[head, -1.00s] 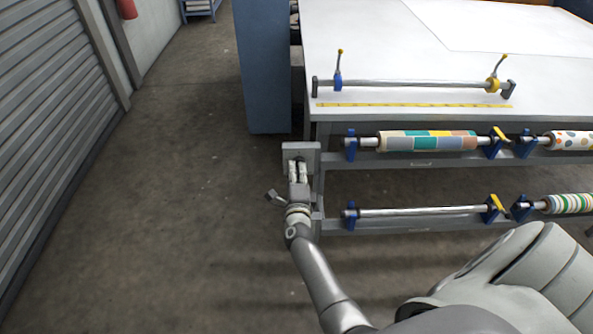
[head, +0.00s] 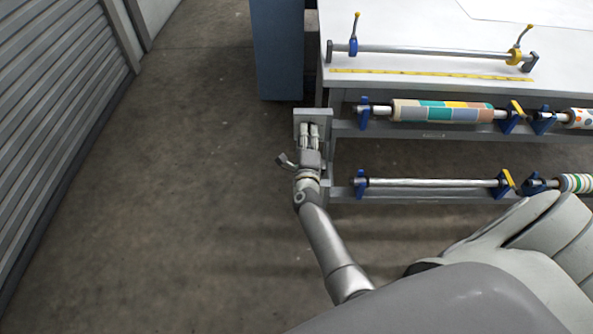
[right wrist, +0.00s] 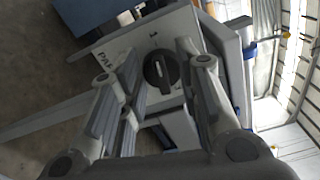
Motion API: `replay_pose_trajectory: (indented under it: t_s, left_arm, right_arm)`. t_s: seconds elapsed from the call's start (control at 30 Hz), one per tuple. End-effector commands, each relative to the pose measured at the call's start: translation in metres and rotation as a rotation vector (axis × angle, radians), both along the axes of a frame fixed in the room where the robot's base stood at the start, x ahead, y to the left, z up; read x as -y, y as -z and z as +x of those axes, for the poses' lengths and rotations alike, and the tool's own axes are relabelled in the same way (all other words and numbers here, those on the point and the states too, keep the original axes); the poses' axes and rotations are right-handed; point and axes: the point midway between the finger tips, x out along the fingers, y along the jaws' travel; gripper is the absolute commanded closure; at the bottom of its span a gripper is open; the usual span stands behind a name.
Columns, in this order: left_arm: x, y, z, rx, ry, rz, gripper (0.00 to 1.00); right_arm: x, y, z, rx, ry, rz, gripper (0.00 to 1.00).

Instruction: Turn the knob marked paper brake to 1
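The paper brake knob (right wrist: 160,70) is a round black dial with a raised grip bar, set on a light grey panel (right wrist: 110,48) in the right wrist view. Part of a printed label starting "PAP" shows beside it. In the head view the panel (head: 301,120) sits at the table's left end, and my gripper hides the knob. My right gripper (head: 309,126) is in front of the panel. In the right wrist view its fingers (right wrist: 157,52) are apart, with the knob showing between them. I cannot tell whether they touch it. My left gripper is not in view.
A white table (head: 420,45) carries a bar with levers. Below it, a patterned roll (head: 440,111) and a bare bar (head: 430,183) sit in blue brackets. A blue cabinet (head: 277,50) stands behind. The floor (head: 180,180) at left is clear.

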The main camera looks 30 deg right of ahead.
Motion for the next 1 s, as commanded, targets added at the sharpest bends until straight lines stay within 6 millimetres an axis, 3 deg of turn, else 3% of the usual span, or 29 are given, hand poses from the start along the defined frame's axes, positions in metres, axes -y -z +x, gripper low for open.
replay_pose_trajectory:
  t_s: [1.0]
  left_arm:
    - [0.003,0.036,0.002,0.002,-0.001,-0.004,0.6]
  right_arm:
    - [0.008,-0.006,-0.005,0.705,-0.002,1.149,0.69]
